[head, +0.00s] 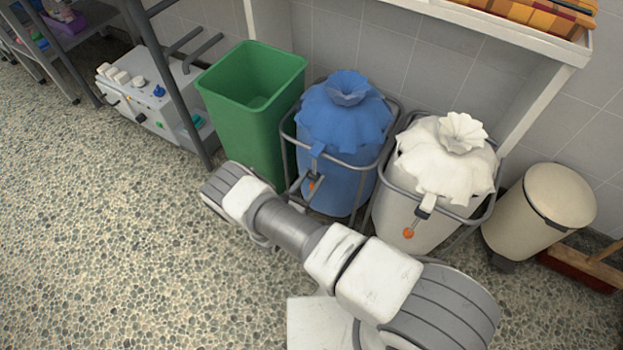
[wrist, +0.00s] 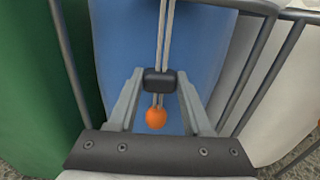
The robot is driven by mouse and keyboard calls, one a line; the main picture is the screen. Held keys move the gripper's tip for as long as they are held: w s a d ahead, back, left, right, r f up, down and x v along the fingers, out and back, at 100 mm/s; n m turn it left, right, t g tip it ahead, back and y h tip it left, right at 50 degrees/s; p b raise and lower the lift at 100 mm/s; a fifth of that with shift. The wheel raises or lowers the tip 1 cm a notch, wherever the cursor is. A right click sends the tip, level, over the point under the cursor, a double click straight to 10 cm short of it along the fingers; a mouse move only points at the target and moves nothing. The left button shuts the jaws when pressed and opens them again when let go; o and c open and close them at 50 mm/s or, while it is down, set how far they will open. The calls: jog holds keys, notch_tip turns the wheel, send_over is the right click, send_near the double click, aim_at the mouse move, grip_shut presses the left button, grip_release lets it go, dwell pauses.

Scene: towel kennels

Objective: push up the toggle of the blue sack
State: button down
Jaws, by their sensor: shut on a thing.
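The blue sack (head: 342,135) hangs upright in a metal frame, its gathered top tied in a ruffle. It fills the middle of the wrist view (wrist: 125,45). Its dark toggle (wrist: 160,79) sits on two pale cords (wrist: 166,35). An orange bead (wrist: 155,118) hangs at the cord ends below the toggle; it also shows in the head view (head: 311,186). My gripper (wrist: 160,82) is shut on the toggle, one finger on each side. In the head view my arm hides most of the gripper.
A green bin (head: 250,125) stands left of the blue sack. A white sack (head: 425,212) with its own orange bead (head: 408,233) stands close on the right. Frame bars (wrist: 265,75) flank my gripper. A beige pedal bin (head: 540,215) is farther right. The floor at left is clear.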

notch_tip(320, 180, up, 8)
jog(key=p, duration=0.5)
jog(key=shift+r, duration=0.2)
jog(key=shift+c, duration=1.6)
grip_release()
jog(key=shift+s+a, duration=0.1)
jog(key=p+v, duration=0.3)
jog(key=v, duration=1.4)
jog(key=shift+s, duration=0.1)
